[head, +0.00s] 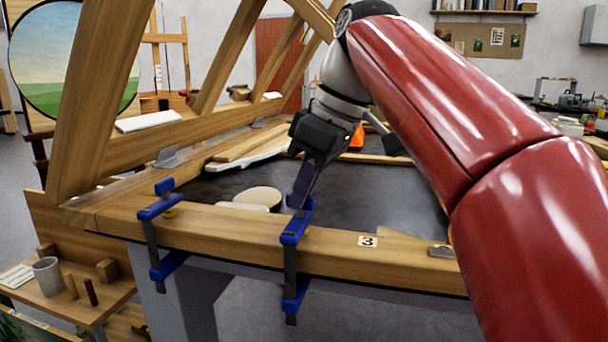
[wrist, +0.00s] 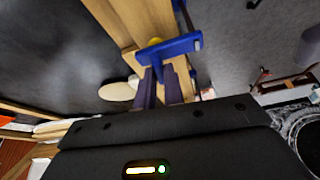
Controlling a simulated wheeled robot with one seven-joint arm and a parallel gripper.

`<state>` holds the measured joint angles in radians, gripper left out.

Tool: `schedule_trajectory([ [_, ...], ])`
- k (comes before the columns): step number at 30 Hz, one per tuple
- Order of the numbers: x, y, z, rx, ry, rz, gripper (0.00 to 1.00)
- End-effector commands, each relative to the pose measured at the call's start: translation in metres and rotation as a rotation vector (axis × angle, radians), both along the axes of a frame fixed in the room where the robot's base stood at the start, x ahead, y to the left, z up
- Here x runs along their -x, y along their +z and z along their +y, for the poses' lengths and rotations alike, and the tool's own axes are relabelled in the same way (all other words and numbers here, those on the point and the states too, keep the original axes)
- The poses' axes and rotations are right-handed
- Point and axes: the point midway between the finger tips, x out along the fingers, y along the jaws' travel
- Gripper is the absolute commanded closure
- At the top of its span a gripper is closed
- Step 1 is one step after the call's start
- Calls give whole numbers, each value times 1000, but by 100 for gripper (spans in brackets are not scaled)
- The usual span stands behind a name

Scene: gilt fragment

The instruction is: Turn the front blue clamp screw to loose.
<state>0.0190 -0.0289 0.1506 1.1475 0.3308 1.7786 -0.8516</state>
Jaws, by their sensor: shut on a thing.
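Two blue clamps are fixed on the front wooden rail of the worktable in the head view. The left clamp (head: 157,212) stands free of my gripper. The right clamp (head: 294,228) has my gripper (head: 302,196) at its upper end. In the wrist view the blue clamp arm (wrist: 178,46) lies just beyond my gripper (wrist: 160,74). The two dark fingers come down on the clamp's top end and are shut on its screw. The screw is mostly hidden by the fingers, so its turn cannot be read.
The wooden rail (head: 222,230) carries a label "3" to the right. Pale round discs (head: 262,197) lie on the dark tabletop (head: 330,185) close left of my gripper. Wooden easel beams rise behind at left. A side table with a grey mug (head: 47,276) stands lower left.

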Motion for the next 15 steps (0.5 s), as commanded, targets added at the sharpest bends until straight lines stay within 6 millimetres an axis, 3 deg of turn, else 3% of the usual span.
schedule_trajectory([
  [15, -3, 2, 0, -2, 376, -2, 100],
])
